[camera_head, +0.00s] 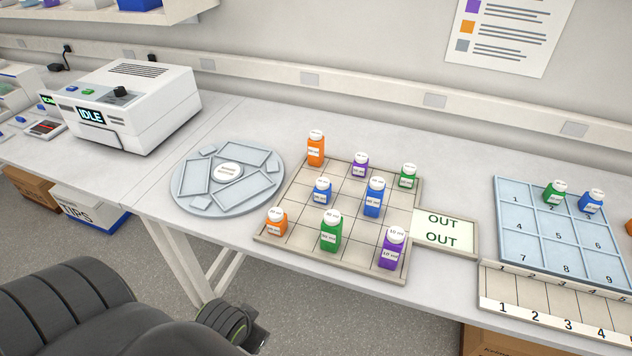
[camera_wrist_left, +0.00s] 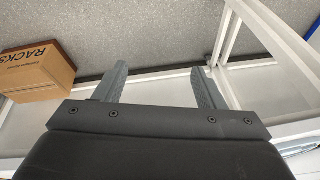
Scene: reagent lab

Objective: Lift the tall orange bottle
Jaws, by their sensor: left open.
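The tall orange bottle (camera_head: 316,151) stands upright with a white cap at the back left corner of the gridded tray (camera_head: 263,236). A shorter orange bottle (camera_head: 277,222) stands at the tray's front left corner. My left gripper shows in the left wrist view (camera_wrist_left: 160,88), with its two fingers apart and nothing between them. That view shows floor and table legs below the bench, and no bottle. In the head view my dark left arm is at the lower left, off the bench's front edge and well apart from the tall orange bottle. My right gripper is not in view.
Blue, green and purple bottles share the tray, including a tall blue bottle (camera_head: 375,197) and a purple bottle (camera_head: 360,165). A round grey plate (camera_head: 228,207) lies just left of the tray. An OUT plate (camera_head: 444,234) adjoins it at right. A cardboard box (camera_wrist_left: 40,72) is on the floor.

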